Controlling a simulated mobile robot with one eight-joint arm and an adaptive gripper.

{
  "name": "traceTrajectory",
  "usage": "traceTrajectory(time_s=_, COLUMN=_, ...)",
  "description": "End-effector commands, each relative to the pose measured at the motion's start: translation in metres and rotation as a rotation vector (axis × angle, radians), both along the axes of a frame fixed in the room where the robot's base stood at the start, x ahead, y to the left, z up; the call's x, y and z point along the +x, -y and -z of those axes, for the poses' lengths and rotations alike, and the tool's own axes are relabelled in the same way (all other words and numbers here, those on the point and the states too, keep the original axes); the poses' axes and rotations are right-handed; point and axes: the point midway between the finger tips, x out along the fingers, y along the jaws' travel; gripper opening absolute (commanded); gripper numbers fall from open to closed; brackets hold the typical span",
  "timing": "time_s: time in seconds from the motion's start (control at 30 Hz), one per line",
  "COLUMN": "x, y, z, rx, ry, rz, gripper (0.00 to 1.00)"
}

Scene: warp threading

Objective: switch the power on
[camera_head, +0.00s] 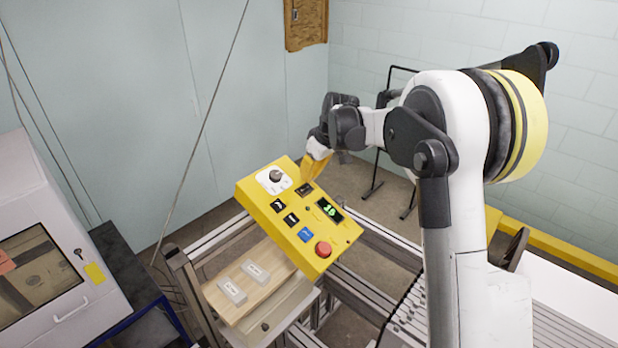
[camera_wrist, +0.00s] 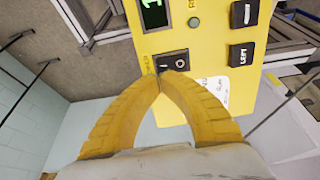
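The yellow control panel (camera_head: 272,219) is tilted on the frame. Its black rocker switch (camera_head: 304,189) sits near the upper edge, and it also shows in the wrist view (camera_wrist: 178,62) with an "I" and an "O" mark. A display (camera_head: 329,209) on the panel shows lit green digits. My gripper (camera_head: 308,176) is at the panel's upper edge, beside the switch. In the wrist view my gripper's (camera_wrist: 158,80) yellow fingertips meet with nothing between them. They overlap the lower left edge of the switch; I cannot tell whether they touch it.
A red mushroom button (camera_head: 323,249), a black knob (camera_head: 276,175) and several square buttons are on the panel. Below it are two small grey blocks (camera_head: 231,291) on a wooden board (camera_head: 265,290). A white machine (camera_head: 40,240) stands at left.

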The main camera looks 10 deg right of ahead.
Motion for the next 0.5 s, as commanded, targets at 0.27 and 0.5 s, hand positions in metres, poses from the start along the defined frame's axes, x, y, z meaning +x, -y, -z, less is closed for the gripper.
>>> traceTrajectory(time_s=0.27, x=-0.018, y=0.012, z=-0.053, rx=0.0, ry=0.0, rz=0.0, gripper=0.0)
traceTrajectory(time_s=0.5, x=-0.03, y=0.021, z=-0.09, rx=0.0, ry=0.0, rz=0.001, gripper=0.0)
